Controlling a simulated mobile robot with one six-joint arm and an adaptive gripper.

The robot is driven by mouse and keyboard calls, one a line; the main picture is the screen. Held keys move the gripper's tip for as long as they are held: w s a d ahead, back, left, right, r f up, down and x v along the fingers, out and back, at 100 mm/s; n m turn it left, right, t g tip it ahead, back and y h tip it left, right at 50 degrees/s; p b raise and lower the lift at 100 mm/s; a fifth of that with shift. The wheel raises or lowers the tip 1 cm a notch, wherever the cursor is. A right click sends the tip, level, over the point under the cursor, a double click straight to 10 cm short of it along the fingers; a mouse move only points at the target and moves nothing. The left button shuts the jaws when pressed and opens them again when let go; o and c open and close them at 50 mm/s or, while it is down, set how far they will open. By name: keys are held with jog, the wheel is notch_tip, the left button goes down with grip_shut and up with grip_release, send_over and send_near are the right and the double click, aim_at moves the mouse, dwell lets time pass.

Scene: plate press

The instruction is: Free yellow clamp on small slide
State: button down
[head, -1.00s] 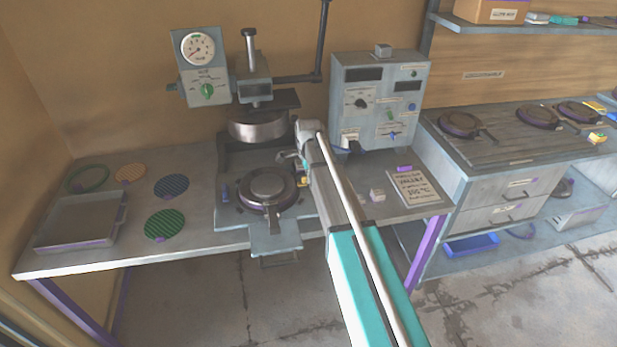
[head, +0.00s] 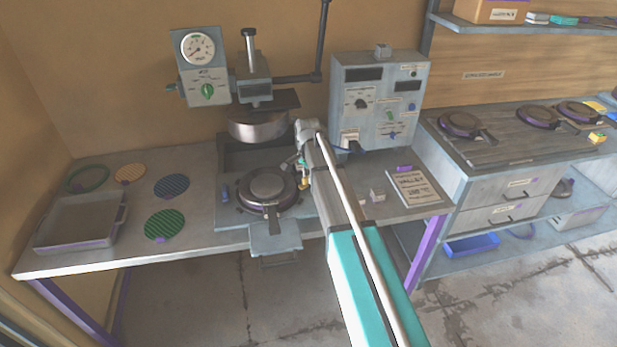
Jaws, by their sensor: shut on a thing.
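The yellow clamp (head: 304,184) is a small yellow piece at the right edge of the slide (head: 232,210) under the press. It is mostly hidden by my gripper and arm. My gripper (head: 301,168) reaches down at the clamp from above and is shut on it; the fingertips are small and partly hidden. A round dark plate (head: 267,185) with a short handle pointing forward sits on the slide, just left of my gripper. The slide's grey front tongue (head: 275,238) sticks out past the table edge.
The press head (head: 257,125) hangs above and behind the plate. A control box (head: 378,100) stands to the right. A grey tray (head: 82,243) and several coloured discs lie on the left. A sign card (head: 413,188) and small blocks lie on the right.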

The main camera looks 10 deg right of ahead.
jog(key=n, duration=0.5)
jog(key=shift+n, duration=0.3)
jog(key=n, duration=0.6)
jog(key=shift+s, duration=0.1)
jog(key=c, duration=0.6)
grip_release()
jog(key=shift+c, duration=0.2)
jog(key=shift+m, duration=0.3)
